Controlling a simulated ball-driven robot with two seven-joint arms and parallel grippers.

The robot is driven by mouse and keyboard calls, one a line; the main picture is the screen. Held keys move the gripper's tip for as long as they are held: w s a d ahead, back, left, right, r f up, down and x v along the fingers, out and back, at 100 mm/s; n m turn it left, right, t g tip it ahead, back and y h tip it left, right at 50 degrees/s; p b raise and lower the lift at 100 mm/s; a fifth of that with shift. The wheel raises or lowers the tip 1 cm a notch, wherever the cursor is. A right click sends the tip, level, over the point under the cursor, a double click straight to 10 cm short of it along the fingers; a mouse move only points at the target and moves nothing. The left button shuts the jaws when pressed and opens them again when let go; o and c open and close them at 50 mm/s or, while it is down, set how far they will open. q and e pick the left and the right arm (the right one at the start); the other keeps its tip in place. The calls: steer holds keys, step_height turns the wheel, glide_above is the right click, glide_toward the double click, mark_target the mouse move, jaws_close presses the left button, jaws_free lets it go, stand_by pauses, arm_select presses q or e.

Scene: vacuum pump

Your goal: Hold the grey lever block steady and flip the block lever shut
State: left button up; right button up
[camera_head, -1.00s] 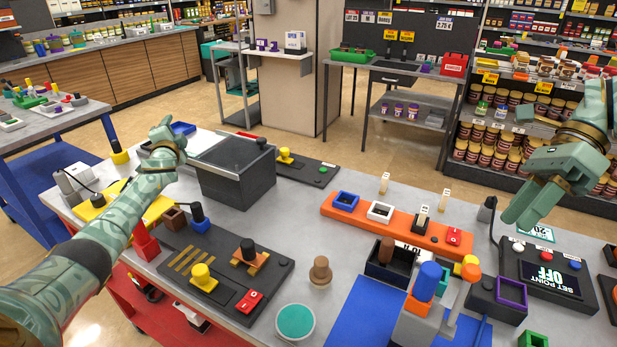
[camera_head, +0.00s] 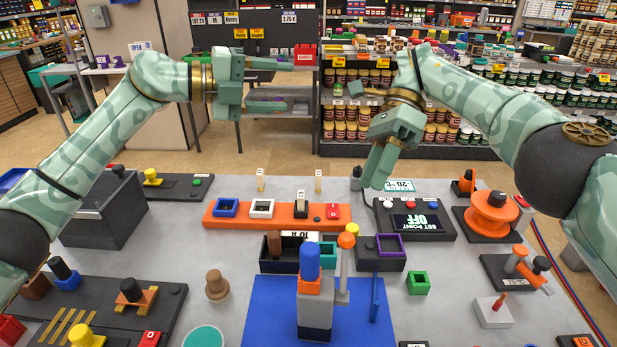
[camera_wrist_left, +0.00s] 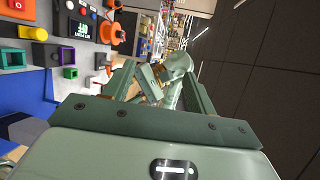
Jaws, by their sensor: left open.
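The grey lever block (camera_head: 315,312) stands on a blue mat (camera_head: 265,310) at the front middle of the table, with an orange band and a blue cylinder (camera_head: 309,262) above it. Its pale grey lever (camera_head: 343,277) stands about upright at the block's right side, tipped by an orange ball. My left gripper (camera_head: 305,84) is open and empty, pointing right, high above the table's far edge. My right gripper (camera_head: 376,170) hangs fingers down over the table's far side; whether its jaws are apart is unclear. Neither gripper touches the block.
Behind the block are a black bin (camera_head: 277,262), a purple-framed box (camera_head: 391,246) and an orange rack (camera_head: 278,221). A set-point display (camera_head: 416,222) lies to the right, with an orange spool (camera_head: 493,213) beyond. A brown peg (camera_head: 216,285) stands to the left.

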arm_select(q)
steer(key=s+d+f+m+g+y, duration=0.1)
steer(key=s+d+m+g+y, duration=0.35)
steer(key=s+d, duration=0.4)
steer(key=g+y, duration=0.1)
steer(key=y, duration=1)
glide_above(310, 269)
steer(key=w, duration=0.2)
step_height(310, 269, down, 4)
steer(key=shift+h, duration=0.25)
steer(key=f, duration=1.6)
steer(key=shift+s, duration=0.2)
jaws_close()
